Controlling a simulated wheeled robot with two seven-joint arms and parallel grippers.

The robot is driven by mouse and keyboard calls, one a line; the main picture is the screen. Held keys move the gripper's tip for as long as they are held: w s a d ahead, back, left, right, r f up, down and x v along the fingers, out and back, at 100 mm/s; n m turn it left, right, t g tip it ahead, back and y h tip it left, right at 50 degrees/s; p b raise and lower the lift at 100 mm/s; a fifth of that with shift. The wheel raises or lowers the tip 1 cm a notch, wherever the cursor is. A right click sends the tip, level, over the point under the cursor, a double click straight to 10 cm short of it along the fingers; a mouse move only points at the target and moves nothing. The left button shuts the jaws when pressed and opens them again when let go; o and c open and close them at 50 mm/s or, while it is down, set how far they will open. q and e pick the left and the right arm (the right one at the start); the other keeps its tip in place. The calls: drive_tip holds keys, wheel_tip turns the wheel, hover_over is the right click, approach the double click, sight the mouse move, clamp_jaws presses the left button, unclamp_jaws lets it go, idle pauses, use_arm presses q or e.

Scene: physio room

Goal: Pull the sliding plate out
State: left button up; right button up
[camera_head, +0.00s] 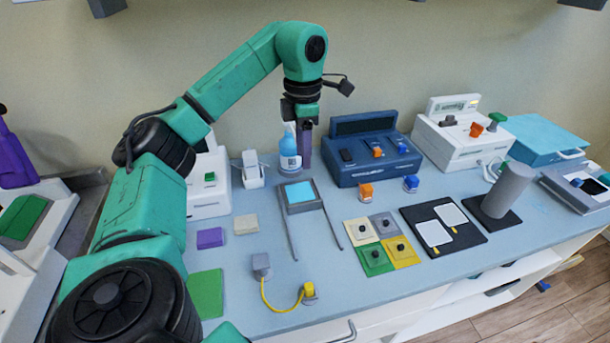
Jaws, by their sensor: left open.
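The sliding plate (299,193) is a small light-blue panel in a dark grey frame near the middle of the bench. Two thin grey rails (335,226) run from the frame toward the front of the bench. The plate sits at the back end of these rails. My left gripper (304,158) points down just behind the plate, beside a blue bottle. It is open, with nothing seen between its fingers, and it looks apart from the plate. The finger gap is hard to make out from this angle. My right gripper is out of view.
The blue pump bottle (289,150) stands close left of my left gripper. A dark blue device (370,155) is to the right. Coloured tiles (373,259) lie right of the rails, and a yellow cable (282,308) lies in front. The bench between the rails is clear.

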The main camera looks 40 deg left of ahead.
use_arm(q)
drive_tip(key=b, duration=0.5)
hover_over(303, 202)
drive_tip(key=f, duration=0.6)
drive_tip(key=shift+s+d+f, duration=0.25)
drive_tip(key=f, duration=0.6)
drive_tip(key=shift+w+a+f, duration=0.15)
drive_tip(key=shift+a+f, duration=0.05)
drive_tip(key=shift+f, duration=0.45)
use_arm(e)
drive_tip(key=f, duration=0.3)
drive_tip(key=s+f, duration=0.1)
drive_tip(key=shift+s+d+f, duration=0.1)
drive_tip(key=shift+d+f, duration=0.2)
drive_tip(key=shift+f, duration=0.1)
use_arm(q)
clamp_jaws()
drive_tip(key=shift+w+p, duration=0.1)
drive_tip(key=shift+p, duration=0.2)
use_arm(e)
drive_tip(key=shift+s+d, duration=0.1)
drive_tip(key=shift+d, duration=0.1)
